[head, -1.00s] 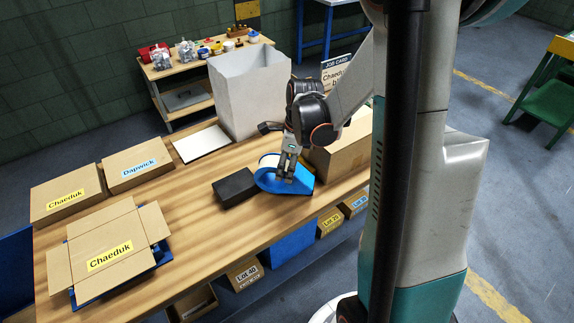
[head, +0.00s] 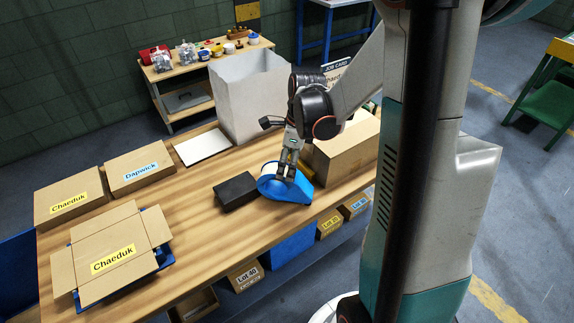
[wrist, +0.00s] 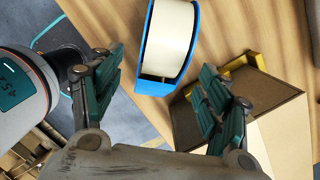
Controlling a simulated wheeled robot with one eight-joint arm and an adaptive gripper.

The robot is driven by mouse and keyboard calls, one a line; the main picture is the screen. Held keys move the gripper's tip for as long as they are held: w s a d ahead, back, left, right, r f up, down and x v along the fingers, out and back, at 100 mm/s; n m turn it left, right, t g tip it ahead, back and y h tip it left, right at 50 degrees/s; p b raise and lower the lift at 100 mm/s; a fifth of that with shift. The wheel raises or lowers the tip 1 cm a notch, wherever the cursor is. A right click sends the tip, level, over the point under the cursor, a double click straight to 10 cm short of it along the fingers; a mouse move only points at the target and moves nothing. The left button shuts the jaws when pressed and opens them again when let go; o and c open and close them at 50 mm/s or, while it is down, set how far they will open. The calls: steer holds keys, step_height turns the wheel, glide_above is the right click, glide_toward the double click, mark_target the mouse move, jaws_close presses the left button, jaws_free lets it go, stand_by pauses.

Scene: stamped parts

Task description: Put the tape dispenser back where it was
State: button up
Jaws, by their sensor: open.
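The blue tape dispenser (head: 298,193) with its pale roll of tape sits on the wooden bench near the front edge, right of a black block. In the wrist view the dispenser (wrist: 192,45) lies between and beyond my two fingers, with a gap on each side. My gripper (head: 286,176) is open above the dispenser, fingers pointing down, and covers part of it in the head view. In the wrist view my gripper (wrist: 163,75) holds nothing. I cannot tell how high the fingertips are above the dispenser.
The black block (head: 236,190) is close left of the dispenser. A brown carton (head: 345,150) stands close on its right. A tall grey bin (head: 250,100) and a white sheet (head: 202,146) are behind. Labelled cartons (head: 140,168) fill the left end. The bench's centre-left is clear.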

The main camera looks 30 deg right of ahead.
mark_target(294, 179)
step_height(294, 179, up, 9)
steer(key=s+d+p, duration=0.1)
steer(key=p, duration=0.1)
steer(key=shift+p, duration=0.35)
steer(key=shift+r, duration=0.15)
